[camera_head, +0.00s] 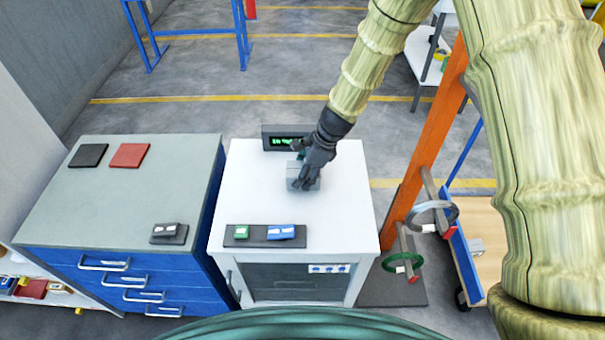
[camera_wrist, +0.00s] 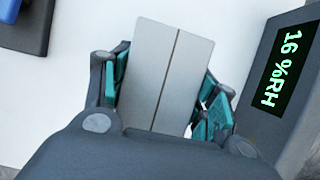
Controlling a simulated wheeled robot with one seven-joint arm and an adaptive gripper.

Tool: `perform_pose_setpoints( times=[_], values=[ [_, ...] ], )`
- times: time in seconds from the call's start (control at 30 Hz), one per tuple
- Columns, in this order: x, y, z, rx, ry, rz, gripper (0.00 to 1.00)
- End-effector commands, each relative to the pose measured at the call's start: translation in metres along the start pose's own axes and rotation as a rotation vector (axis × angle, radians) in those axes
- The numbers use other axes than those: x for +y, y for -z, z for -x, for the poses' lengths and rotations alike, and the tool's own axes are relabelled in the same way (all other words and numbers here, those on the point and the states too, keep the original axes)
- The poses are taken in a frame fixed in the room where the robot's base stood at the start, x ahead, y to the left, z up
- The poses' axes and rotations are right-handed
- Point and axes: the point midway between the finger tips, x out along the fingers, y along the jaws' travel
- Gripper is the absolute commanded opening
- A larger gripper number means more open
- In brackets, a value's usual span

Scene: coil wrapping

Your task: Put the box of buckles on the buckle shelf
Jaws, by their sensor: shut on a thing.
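A light grey box (camera_head: 296,184) is at the far part of the white cabinet top (camera_head: 344,213). In the wrist view the grey box (camera_wrist: 166,72) has a dark seam down its top. My gripper (camera_head: 311,168) reaches down over the box from the far right. In the wrist view my gripper (camera_wrist: 165,95) has teal finger pads on both sides of the box and is shut on it. I cannot tell whether the box touches the cabinet top. No label shows on it, and I cannot tell which place is the buckle shelf.
A humidity display (camera_head: 284,138) stands close behind the box. A dark tray (camera_head: 249,242) holds green and blue items (camera_head: 281,232) at the front. A blue drawer cabinet (camera_head: 145,190) stands left. An orange post (camera_head: 424,150) with coil hooks stands right.

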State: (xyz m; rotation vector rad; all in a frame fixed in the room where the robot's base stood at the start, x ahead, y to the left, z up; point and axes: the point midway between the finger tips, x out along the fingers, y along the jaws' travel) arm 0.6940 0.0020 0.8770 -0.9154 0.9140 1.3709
Motion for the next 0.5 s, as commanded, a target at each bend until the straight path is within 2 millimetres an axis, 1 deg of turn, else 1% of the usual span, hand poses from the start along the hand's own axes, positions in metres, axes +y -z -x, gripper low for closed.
perform_pose_setpoints(
  times=[0.2, 0.5],
  values=[
    [0.0, 0.005, -0.011, -0.001, 0.0, -0.001, 0.19],
    [0.0, 0.006, -0.013, -0.001, 0.001, -0.001, 0.19]
  ],
)
